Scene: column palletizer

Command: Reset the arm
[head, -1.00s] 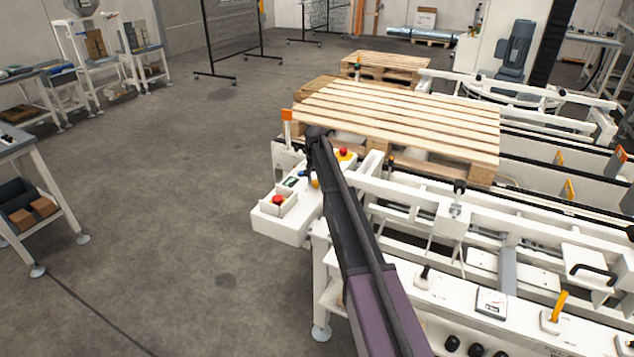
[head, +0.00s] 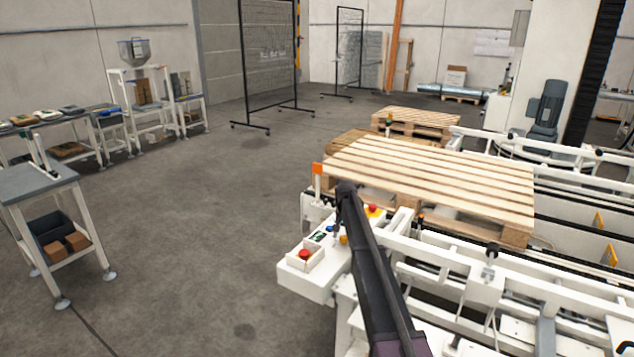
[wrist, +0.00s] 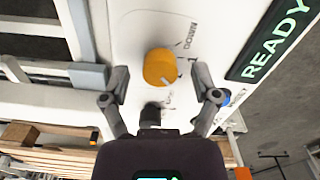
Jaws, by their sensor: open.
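My gripper (wrist: 160,86) is open and empty in the wrist view, its two fingers spread on either side of a yellow knob (wrist: 158,67) on a white control panel. The knob is a little beyond the fingertips; I cannot tell whether they touch the panel. A lit READY display (wrist: 268,45) is to its right. In the head view, my dark arm (head: 372,265) reaches over the white control box (head: 305,278), and its end partly hides the box. Two red buttons (head: 304,254) show on the box.
A wooden pallet (head: 430,180) lies on the conveyor just behind the box, with more pallets (head: 415,122) beyond. White conveyor rails (head: 500,262) fill the right. A grey-topped workbench (head: 38,182) stands at left. Open floor (head: 190,230) lies between.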

